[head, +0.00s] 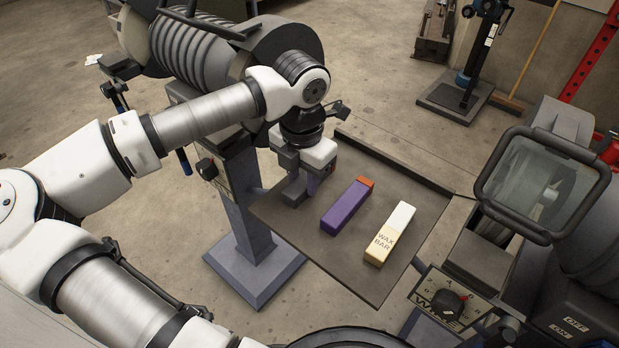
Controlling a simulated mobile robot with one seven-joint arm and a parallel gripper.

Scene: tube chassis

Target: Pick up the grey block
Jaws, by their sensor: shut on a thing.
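My gripper (304,184) points down over the left part of a dark tray (398,270). It is shut on a small grey block (296,191), which is largely hidden by the fingers. A narrow purple-grey strip shows beside the fingers, and I cannot tell what it belongs to. I cannot tell whether the block touches the tray.
A purple bar with an orange end (345,207) lies on the tray just right of my gripper. A cream and white wax bar (389,234) lies further right. A machine with a clear shield (541,184) stands at the right. A grey pedestal (246,228) stands left of the tray.

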